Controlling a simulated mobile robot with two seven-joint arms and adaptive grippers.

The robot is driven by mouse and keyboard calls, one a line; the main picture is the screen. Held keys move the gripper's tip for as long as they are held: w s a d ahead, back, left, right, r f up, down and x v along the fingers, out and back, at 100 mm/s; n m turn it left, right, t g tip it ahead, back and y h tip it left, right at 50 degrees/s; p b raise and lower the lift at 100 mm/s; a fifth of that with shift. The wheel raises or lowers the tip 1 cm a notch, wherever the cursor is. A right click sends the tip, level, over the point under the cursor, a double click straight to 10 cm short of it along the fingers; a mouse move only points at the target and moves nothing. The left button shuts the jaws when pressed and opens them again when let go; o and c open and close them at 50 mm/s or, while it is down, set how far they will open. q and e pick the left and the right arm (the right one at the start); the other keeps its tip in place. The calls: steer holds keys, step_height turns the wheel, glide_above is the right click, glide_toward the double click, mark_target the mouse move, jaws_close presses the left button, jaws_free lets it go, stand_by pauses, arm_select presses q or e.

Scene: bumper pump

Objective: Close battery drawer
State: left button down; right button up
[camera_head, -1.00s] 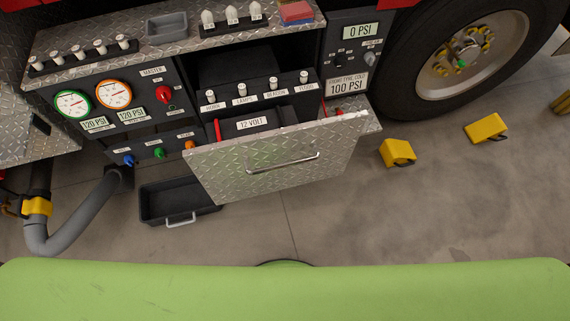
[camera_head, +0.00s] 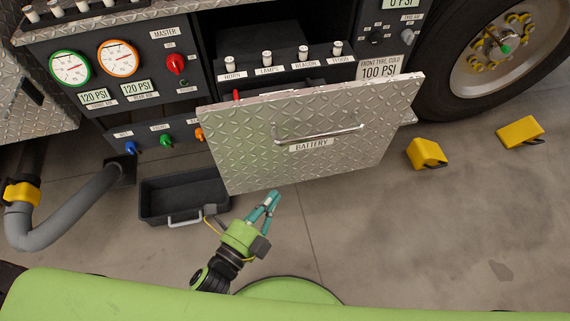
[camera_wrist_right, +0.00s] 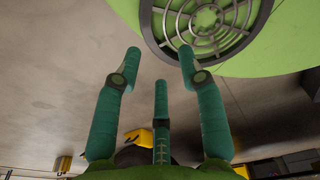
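The battery drawer (camera_head: 245,150) has a diamond-plate front with a "BATTERY" label and a bar handle (camera_head: 320,133). My left gripper (camera_head: 273,198), green with teal fingers, is below the drawer front in the head view, and empty. It looks apart from the drawer; its fingers are too small and overlapped to judge their opening. My right gripper (camera_wrist_right: 161,62) shows in the right wrist view with its teal fingers spread and nothing between them. The drawer is not recognisable there.
An open black bin (camera_head: 185,197) with a handle stands on the floor left of the drawer. A grey hose (camera_head: 75,210) curves at far left. Yellow chocks (camera_head: 427,153) (camera_head: 520,131) lie near the wheel (camera_head: 490,60). The floor right of my left gripper is clear.

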arm_select(q)
steer(key=p, duration=0.2)
glide_above(290, 152)
steer(key=s, duration=0.3)
steer(key=shift+s+d+r, duration=0.15)
steer(key=shift+s+r, duration=0.05)
steer(key=shift+r, duration=0.1)
arm_select(e)
steer(key=shift+s+d+r, duration=0.4)
steer(key=shift+s+r, duration=0.15)
steer(key=shift+s, duration=0.15)
arm_select(q)
steer(key=shift+b, duration=0.3)
arm_select(e)
steer(key=shift+a, duration=0.1)
